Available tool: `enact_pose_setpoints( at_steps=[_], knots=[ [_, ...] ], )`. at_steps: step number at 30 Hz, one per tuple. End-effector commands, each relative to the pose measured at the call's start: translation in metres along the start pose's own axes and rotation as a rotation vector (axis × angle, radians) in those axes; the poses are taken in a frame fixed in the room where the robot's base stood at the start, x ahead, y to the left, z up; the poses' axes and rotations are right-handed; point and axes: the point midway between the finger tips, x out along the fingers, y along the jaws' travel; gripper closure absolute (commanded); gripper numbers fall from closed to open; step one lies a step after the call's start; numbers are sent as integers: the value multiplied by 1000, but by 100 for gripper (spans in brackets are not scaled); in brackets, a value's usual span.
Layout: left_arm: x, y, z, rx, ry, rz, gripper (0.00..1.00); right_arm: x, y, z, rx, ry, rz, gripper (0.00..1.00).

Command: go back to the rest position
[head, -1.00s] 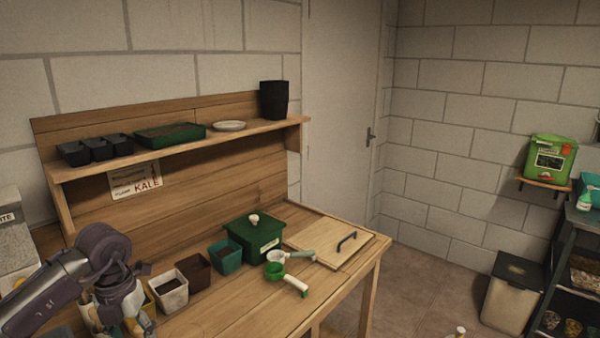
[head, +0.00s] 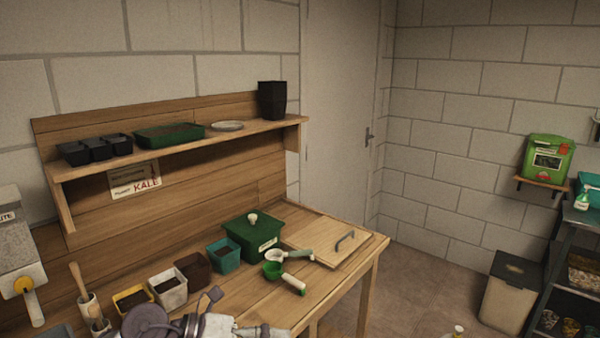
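My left arm (head: 150,322) lies low at the bottom edge, in front of the row of pots. Its gripper (head: 264,331) points right and is partly cut off by the frame, so its fingers are hard to make out. I see nothing clearly held in it. My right gripper is not in view. The wooden bench (head: 225,301) holds a yellow pot (head: 131,300), a white pot (head: 170,291), a brown pot (head: 193,271) and a teal pot (head: 224,257). All stand upright behind the arm.
A green lidded box (head: 252,238), two scoops (head: 292,281) and a board with a handle (head: 330,250) lie to the right. A tool holder (head: 92,312) and a dispenser (head: 20,262) stand left. The shelf (head: 220,137) holds trays and pots.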

Motion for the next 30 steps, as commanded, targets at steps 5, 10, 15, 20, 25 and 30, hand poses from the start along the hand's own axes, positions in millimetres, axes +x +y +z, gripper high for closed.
enact_pose_setpoints(
  at_steps=[5,10,15,20,25,30],
  knots=[
    [-7,-80,16,-270,-342,-548,42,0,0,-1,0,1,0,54],
    [-68,-58,46,-697,-765,-839,42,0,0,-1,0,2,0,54],
    [-114,46,25,-1240,-1189,-848,42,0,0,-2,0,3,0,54],
    [-124,136,-51,-1705,-1453,-641,42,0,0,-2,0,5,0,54],
    [-118,178,-129,-2018,-1563,-393,42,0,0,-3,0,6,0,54],
    [-113,193,-190,-2218,-1598,-179,42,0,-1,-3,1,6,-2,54]
  ],
)
